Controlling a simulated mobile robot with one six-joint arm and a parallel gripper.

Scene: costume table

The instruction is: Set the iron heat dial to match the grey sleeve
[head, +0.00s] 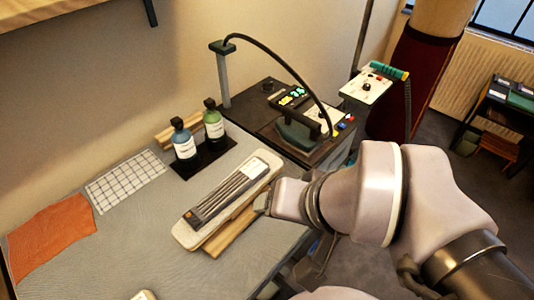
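A grey striped sleeve (233,193) lies on a pale padded board (189,236) with a wooden base, mid-table. A dark iron (297,138) sits on the black stand (256,118) behind it, under a curved cable. Beside the iron is a pale panel (327,118) with a dark knob. Farther right, another pale panel (377,91) carries a round black dial (366,86). I cannot tell which is the iron's heat dial, and no setting is readable. My gripper (269,205) is at the right edge of the padded board; its fingers are too small to tell open from shut.
A blue bottle (184,146) and a green bottle (213,126) stand on a black tray (203,160). A gridded cloth (126,181) and an orange cloth (50,236) lie at left. A dark panel (290,97) has several coloured buttons. The table's front middle is mostly bare.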

